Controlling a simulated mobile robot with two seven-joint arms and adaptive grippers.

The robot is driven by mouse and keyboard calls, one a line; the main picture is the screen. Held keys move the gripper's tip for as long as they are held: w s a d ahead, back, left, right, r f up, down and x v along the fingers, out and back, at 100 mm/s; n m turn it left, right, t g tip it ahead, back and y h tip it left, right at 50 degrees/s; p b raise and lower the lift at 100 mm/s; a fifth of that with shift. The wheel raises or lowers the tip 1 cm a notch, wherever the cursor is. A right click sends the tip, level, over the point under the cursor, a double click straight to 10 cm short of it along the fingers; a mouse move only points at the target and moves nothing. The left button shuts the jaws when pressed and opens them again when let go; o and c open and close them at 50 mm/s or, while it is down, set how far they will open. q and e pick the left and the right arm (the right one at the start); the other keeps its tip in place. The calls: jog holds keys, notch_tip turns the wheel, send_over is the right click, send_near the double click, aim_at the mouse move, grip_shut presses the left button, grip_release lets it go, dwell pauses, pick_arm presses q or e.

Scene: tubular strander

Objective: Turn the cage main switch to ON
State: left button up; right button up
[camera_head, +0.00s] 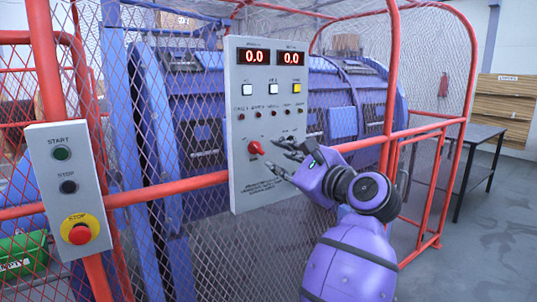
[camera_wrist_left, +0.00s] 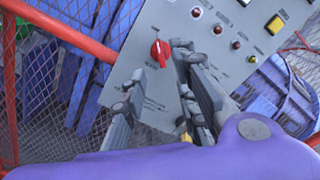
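The cage main switch appears to be the red rotary knob (camera_head: 256,148) on the lower half of the grey control panel (camera_head: 245,185). The knob (camera_wrist_left: 160,50) also shows in the left wrist view, ahead of the fingers. Its labels are too small to read, so I cannot tell its setting. My left gripper (camera_head: 281,158) is in front of the panel, just right of the knob. Its fingers are spread apart and empty; they show in the wrist view (camera_wrist_left: 160,85), and the knob appears beyond their gap. I see no contact with the knob. My right gripper is not in view.
The panel has red displays (camera_head: 271,57), lit buttons (camera_head: 297,87) and small red lamps. A start/stop box with a red emergency stop (camera_head: 79,233) is at the left. Red rails (camera_head: 165,190) and mesh surround the blue machine. A table (camera_head: 470,140) stands at the right.

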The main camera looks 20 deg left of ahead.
aim_at(259, 149)
pick_arm(q)
jog(key=p+x, duration=0.1)
jog(key=x, duration=0.6)
jog(key=shift+w+a, duration=0.25)
jog(key=shift+a, duration=0.1)
jog(key=shift+c, duration=0.6)
grip_shut()
